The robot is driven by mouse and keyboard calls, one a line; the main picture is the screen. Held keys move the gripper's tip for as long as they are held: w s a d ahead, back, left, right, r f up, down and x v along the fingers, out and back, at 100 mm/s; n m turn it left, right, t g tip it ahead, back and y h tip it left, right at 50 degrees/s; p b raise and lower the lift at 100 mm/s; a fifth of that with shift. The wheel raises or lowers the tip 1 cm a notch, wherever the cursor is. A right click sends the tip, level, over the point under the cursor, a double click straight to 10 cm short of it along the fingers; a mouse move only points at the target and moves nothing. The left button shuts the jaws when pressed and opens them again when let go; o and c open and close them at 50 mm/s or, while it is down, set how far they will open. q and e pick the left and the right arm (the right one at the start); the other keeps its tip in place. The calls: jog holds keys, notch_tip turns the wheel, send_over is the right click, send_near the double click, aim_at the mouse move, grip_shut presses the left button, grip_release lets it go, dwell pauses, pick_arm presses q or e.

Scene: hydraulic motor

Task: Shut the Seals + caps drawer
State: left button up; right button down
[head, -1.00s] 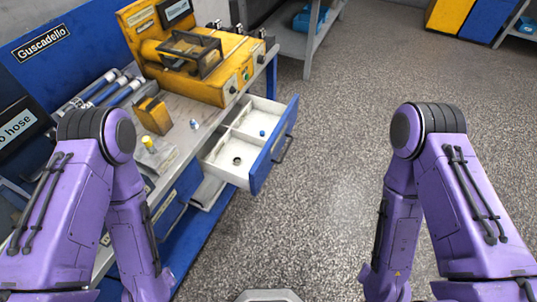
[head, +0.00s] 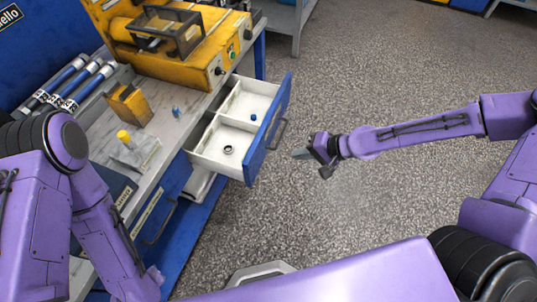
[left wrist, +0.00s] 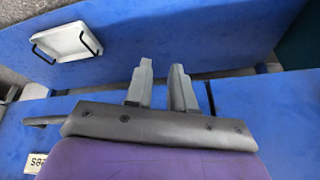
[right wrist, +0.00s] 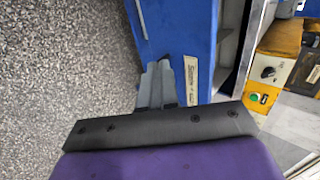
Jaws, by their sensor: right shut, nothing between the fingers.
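The drawer (head: 207,143) stands pulled out of the blue workbench. It has white compartments, a blue front and a dark handle (head: 279,134). A dark ring (head: 228,149) and a small blue cap (head: 253,117) lie inside. In the right wrist view a blue drawer front (right wrist: 187,35) carries a pale label that looks like "Seals + caps" (right wrist: 191,78). My right gripper (head: 307,153) is shut and empty, a short way outside the drawer front, apart from the handle. My left gripper shows only in the left wrist view (left wrist: 160,72); its fingers are apart and empty, over blue panels.
A yellow machine (head: 180,50) stands on the bench top, with a yellow block (head: 130,105), a small blue part (head: 176,112) and several dark-and-blue cylinders (head: 75,85). The speckled floor (head: 370,80) right of the drawer is clear. A grey shelf (head: 295,25) stands behind.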

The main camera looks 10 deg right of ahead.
aim_at(259, 155)
jog(key=x, duration=0.3)
jog(key=a+r+x, duration=0.1)
jog(key=x, duration=0.6)
jog(key=shift+w+a+r, duration=0.1)
jog(key=shift+w+a, duration=0.3)
jog(key=shift+w, duration=0.15)
jog(key=shift+w+a, duration=0.2)
jog(key=shift+a, duration=0.15)
jog(key=shift+w+a, duration=0.1)
